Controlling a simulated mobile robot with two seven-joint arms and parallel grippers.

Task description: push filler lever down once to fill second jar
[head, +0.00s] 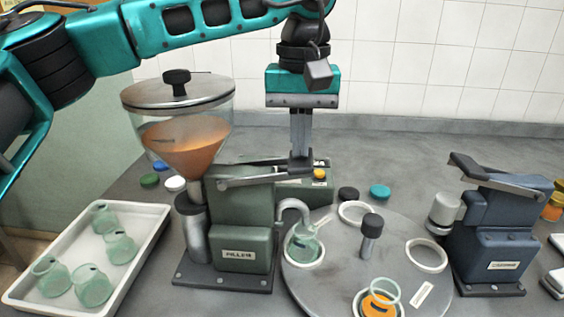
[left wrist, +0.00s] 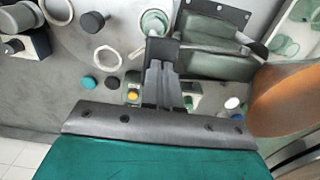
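The green filler (head: 240,225) stands left of the round turntable, its orange-filled hopper (head: 180,140) behind it. Its lever (head: 250,178) lies nearly level across the top; it also shows in the left wrist view (left wrist: 215,49). An empty-looking pale green jar (head: 303,250) sits in a turntable ring under the spout (head: 292,204). A second jar (head: 380,298), with orange contents, sits in the front ring. My left gripper (head: 300,157) points down with its fingers together, its tips at the lever's free end. Contact is hard to tell. My right gripper is not in view.
A white tray (head: 143,262) with several empty jars stands at left. The blue-grey capper (head: 497,235) stands right of the turntable (head: 340,285). Loose lids, including a teal one (head: 380,191), lie behind the turntable. A dark knob (head: 371,226) rises from its middle.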

